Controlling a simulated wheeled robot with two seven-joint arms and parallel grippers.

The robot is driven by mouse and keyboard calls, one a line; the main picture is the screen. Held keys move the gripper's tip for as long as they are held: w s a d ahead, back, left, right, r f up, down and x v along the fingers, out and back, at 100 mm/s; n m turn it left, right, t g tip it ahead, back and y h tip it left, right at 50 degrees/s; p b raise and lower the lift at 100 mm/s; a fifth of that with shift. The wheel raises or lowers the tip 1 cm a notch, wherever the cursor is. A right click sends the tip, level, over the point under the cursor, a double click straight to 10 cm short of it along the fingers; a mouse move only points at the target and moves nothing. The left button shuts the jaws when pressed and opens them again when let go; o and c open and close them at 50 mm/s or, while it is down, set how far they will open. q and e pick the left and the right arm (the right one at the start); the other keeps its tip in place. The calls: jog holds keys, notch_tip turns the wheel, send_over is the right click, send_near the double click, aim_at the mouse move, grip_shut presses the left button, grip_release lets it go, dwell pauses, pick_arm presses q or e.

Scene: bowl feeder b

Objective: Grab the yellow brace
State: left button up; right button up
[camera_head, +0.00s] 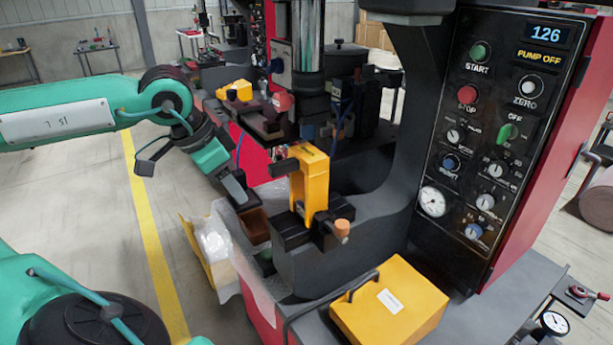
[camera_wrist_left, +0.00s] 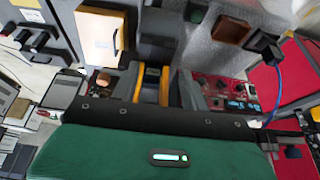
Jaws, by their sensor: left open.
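The yellow brace (camera_head: 315,182) stands upright in a black clamp fixture (camera_head: 292,232) on the machine's dark base, below the vertical column. In the left wrist view the brace (camera_wrist_left: 151,84) shows foreshortened in the middle, partly hidden by the dark front edge of my gripper body. My left gripper (camera_head: 236,189) is to the left of the brace in the head view, pointing down and right. It is open and clear of the brace, with nothing seen in it. My right gripper is not in view.
A brown bin (camera_head: 255,226) lies just below my left gripper. A yellow box with a black handle (camera_head: 390,303) sits at the front. The black control panel (camera_head: 490,150) rises at the right. An open carton (camera_head: 210,250) with clear wrap stands at the left; floor beyond is free.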

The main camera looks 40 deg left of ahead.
aim_at(280, 163)
pick_arm(q)
jog(key=shift+w+d+p, duration=0.4)
jog(key=shift+w+p, duration=0.2)
jog(key=shift+w, duration=0.6)
jog(key=shift+w+d+p, duration=0.35)
jog(key=shift+w+p, duration=0.3)
jog(key=shift+w, duration=0.5)
jog(key=shift+w+d+p, duration=0.4)
jog(key=shift+w+p, duration=0.2)
jog(key=shift+w, duration=0.6)
jog(key=shift+w+d+p, duration=0.2)
jog(key=shift+w+p, duration=0.25)
jog(key=shift+w, duration=0.25)
jog(key=shift+w+d+p, duration=0.15)
jog(key=shift+w+p, duration=0.3)
jog(key=shift+w, duration=0.25)
jog(key=shift+w+f+p, duration=0.1)
jog(key=shift+f+p, duration=0.05)
jog(key=shift+p, duration=0.15)
jog(key=shift+w+f, duration=0.15)
jog(key=shift+f, duration=0.3)
jog(key=shift+c, duration=1.3)
grip_shut()
